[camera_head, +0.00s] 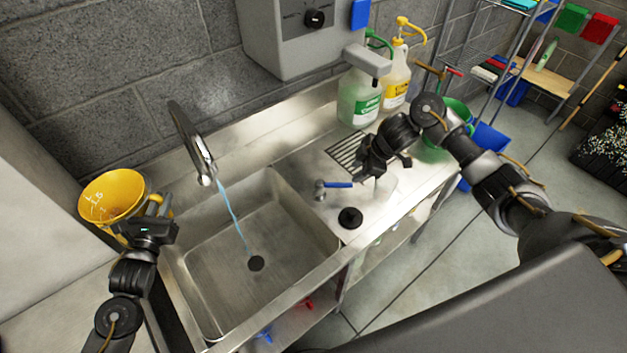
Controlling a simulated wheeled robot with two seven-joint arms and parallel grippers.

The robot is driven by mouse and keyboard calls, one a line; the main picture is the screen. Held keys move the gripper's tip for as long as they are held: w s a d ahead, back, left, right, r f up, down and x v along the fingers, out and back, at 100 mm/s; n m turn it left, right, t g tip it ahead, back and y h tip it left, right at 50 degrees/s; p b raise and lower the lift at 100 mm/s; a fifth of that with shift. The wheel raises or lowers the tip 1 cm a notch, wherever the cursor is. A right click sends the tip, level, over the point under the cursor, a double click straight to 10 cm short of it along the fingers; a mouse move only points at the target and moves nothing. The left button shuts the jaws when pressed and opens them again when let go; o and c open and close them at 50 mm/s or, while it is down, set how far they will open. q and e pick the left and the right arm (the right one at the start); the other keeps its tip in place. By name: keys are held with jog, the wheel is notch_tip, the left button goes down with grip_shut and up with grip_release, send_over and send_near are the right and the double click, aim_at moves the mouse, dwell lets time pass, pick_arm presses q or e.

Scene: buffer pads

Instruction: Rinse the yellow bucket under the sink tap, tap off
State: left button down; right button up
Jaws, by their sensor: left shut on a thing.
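The yellow bucket (112,196) is at the left, beside the sink basin's left rim, tilted with its mouth toward the camera. My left gripper (155,228) is shut on it at its lower right side. The steel tap (192,145) curves over the sink (215,275), and a blue stream of water (232,215) runs from it toward the drain. The bucket is apart from the stream. A lever with a blue handle (339,184) stands on the counter right of the basin. My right gripper (384,172) is above the counter just right of this lever, its fingers apart and empty.
A black round stopper (350,217) lies on the counter near the front edge. A green-labelled jug (359,98) and a yellow-labelled jug (397,77) with pumps stand at the back. A green bucket (436,146) is partly hidden behind my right arm. The basin is empty.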

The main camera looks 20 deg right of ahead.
aim_at(341, 184)
jog(key=p+x, duration=0.1)
jog(key=x, duration=0.8)
jog(key=shift+w+f, duration=0.1)
grip_shut()
